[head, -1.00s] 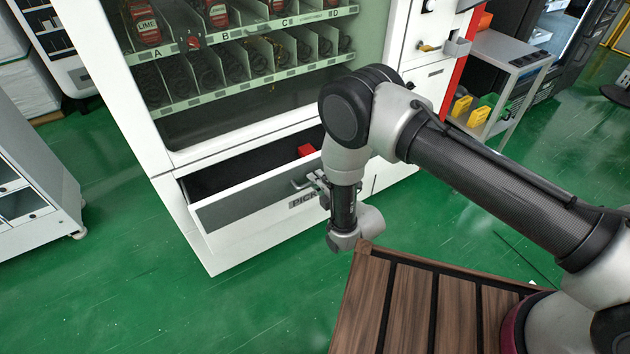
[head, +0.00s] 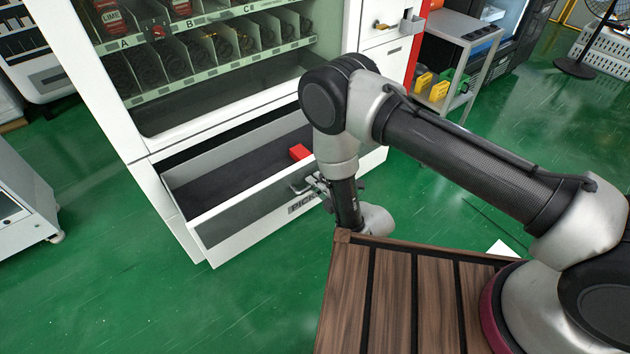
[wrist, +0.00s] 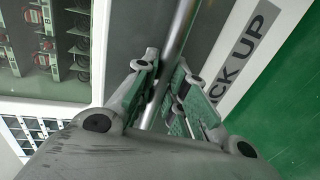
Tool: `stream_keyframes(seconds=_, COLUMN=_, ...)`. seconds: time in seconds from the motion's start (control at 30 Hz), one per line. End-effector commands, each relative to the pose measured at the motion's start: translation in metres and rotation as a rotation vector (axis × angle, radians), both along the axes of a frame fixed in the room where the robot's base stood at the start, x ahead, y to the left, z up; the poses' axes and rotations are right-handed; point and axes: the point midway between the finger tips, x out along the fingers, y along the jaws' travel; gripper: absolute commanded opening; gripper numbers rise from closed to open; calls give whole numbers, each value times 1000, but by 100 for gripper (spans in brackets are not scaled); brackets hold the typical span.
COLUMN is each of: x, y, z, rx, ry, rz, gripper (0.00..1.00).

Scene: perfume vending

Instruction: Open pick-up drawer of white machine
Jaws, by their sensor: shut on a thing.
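The white machine (head: 104,120) stands at the left and middle of the head view. The arm hides the right part of the drawer front.
A wooden slatted top (head: 390,300) lies in front of the machine at the lower right. A grey cart (head: 465,30) with yellow and green items stands to the right. A white cabinet (head: 20,205) is at the left. Green floor is clear before the drawer.

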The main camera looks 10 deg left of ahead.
Motion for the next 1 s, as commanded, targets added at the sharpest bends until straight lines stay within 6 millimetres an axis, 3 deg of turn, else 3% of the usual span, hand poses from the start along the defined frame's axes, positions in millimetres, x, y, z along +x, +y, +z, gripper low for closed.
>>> stream_keyframes(seconds=0.23, x=0, y=-1, z=-1, rx=-2, ry=2, rz=-1, gripper=0)
stream_keyframes(seconds=0.27, x=0, y=-1, z=-1, rx=-2, ry=2, rz=-1, gripper=17)
stream_keyframes(seconds=0.37, x=0, y=-1, z=-1, rx=-2, ry=1, rz=-1, gripper=35)
stream_keyframes(seconds=0.7, x=0, y=0, z=2, rx=0, ry=0, rz=-1, gripper=35)
stream_keyframes(seconds=0.93, x=1, y=1, z=37, rx=4, ry=-3, rz=-1, gripper=35)
stream_keyframes(seconds=0.97, x=1, y=1, z=44, rx=5, ry=-5, rz=-1, gripper=41)
stream_keyframes(seconds=1.0, x=1, y=1, z=54, rx=7, ry=-6, rz=-1, gripper=53)
